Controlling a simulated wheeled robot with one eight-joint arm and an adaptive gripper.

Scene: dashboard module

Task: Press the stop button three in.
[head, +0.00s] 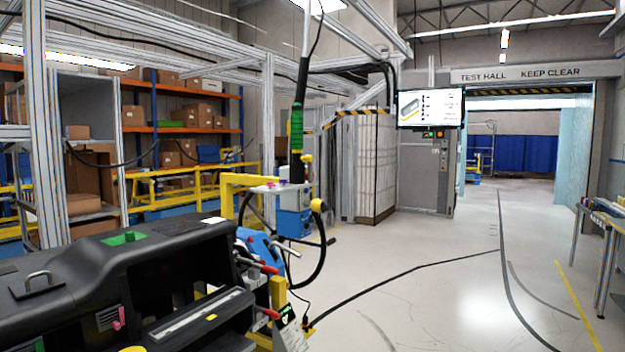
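I cannot make out a button marked as the stop button. A small control box (433,134) with red and green spots sits under the wall screen (430,108), at the far end of the hall. Small round controls also show on the grey cabinet (422,175) below it, too small to read. The black dashboard module (130,265) fills the lower left, with a green patch on top. Beside it is a blue and yellow fixture (262,246) with red-tipped handles. My gripper is not in view.
A black-rimmed ring (322,255) and hanging tool (298,110) stand behind the fixture. Cables run across the open floor (440,290). A table (602,225) stands at the right edge. Shelves of boxes (185,105) and yellow rails line the left.

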